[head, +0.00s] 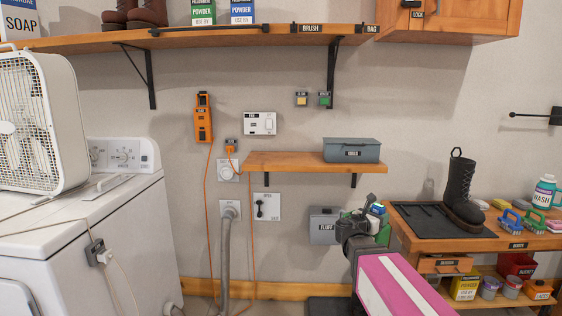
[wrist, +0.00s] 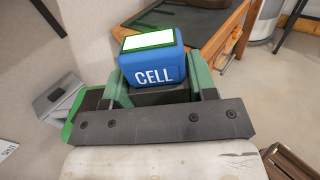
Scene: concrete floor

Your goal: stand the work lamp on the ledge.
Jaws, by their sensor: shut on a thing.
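My gripper (head: 366,219) is shut on a blue block lettered CELL (wrist: 153,66), with a white panel in a green frame on its top face. The same blue block shows small at the gripper's tip in the head view (head: 377,208). I cannot tell for certain that it is the work lamp. In the wrist view the fingers stand at its two sides, and its lower part is hidden. The ledge seems to be the short wooden wall shelf (head: 283,164), above and left of my gripper in the head view. Its left part is bare.
An orange device (head: 203,120) with an orange cord is on the wall. A grey box lettered FLUFF (head: 323,226) is below the ledge. A wooden bench (head: 420,246) with a black boot (head: 461,192) is at right.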

